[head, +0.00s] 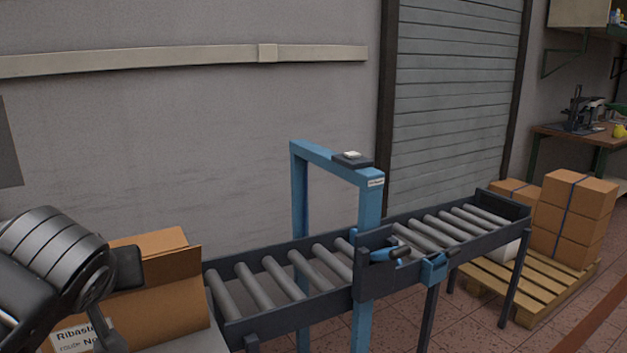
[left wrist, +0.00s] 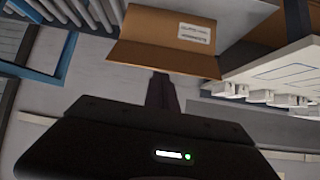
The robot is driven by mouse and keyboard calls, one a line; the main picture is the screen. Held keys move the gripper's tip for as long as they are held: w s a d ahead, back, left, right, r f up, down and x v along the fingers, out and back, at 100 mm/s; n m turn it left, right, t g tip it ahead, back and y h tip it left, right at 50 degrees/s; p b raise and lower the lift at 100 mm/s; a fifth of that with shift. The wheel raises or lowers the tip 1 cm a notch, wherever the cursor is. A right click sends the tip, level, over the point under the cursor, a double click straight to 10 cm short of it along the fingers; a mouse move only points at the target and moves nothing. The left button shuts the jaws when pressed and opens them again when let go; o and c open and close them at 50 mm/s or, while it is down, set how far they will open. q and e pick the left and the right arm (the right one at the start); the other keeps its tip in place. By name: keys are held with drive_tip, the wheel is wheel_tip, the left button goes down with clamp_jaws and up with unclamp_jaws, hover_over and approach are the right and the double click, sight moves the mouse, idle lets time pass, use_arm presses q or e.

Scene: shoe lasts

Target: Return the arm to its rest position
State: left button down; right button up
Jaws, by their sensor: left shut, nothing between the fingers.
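My left arm comes in at the left edge of the head view, with its ridged dark wrist beside and partly in front of an open cardboard box (head: 165,270). My left gripper (left wrist: 160,80) shows in the left wrist view, with its dark fingers together and nothing between them. The same view, turned over, shows a cardboard box (left wrist: 165,55) with a white label beyond the fingertips. I cannot tell whether the fingers touch it. My right arm and gripper are not in view.
A roller conveyor (head: 285,325) runs right from the box, under a blue frame (head: 299,190). A blue and black object (head: 383,256) is at its near side. Strapped cartons (head: 575,205) stand on a pallet (head: 530,300). A workbench (head: 560,133) stands behind. A grey wall backs the left side.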

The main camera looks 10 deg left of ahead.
use_arm(q)
drive_tip(key=w+d+f+m+t+h+b, duration=0.1)
drive_tip(key=w+d+f+m+h, duration=0.2)
drive_tip(key=w+d+f, duration=0.3)
drive_tip(key=w+d+f+m+t+h, duration=0.2)
drive_tip(key=w+d+f+m+h, duration=0.15)
drive_tip(key=w, duration=0.45)
drive_tip(key=w+d+f+g+h+b, duration=0.15)
drive_tip(key=d+f, duration=0.25)
drive_tip(key=f, duration=0.9)
drive_tip(key=w+d+f+g+h+b, duration=0.15)
drive_tip(key=d+f, duration=0.25)
drive_tip(key=f, duration=0.9)
drive_tip(key=s+d+f+n+g+b, duration=0.1)
drive_tip(key=s+d+f, duration=0.15)
drive_tip(key=f, duration=0.65)
drive_tip(key=s+d+f+g+b, duration=0.15)
drive_tip(key=s+f, duration=0.25)
drive_tip(key=f, duration=0.6)
drive_tip(key=s+d+f+g+h+b, duration=0.1)
drive_tip(key=s+d+f+g+b, duration=0.15)
drive_tip(key=s+f, duration=0.7)
drive_tip(key=s+d+f+g+b, duration=0.1)
drive_tip(key=s+d+f+g, duration=0.2)
drive_tip(key=s+f, duration=0.65)
wheel_tip(320, 180, up, 26)
drive_tip(key=p, duration=2.5)
drive_tip(key=shift+s+d+r, duration=0.25)
drive_tip(key=shift+s+d, duration=0.1)
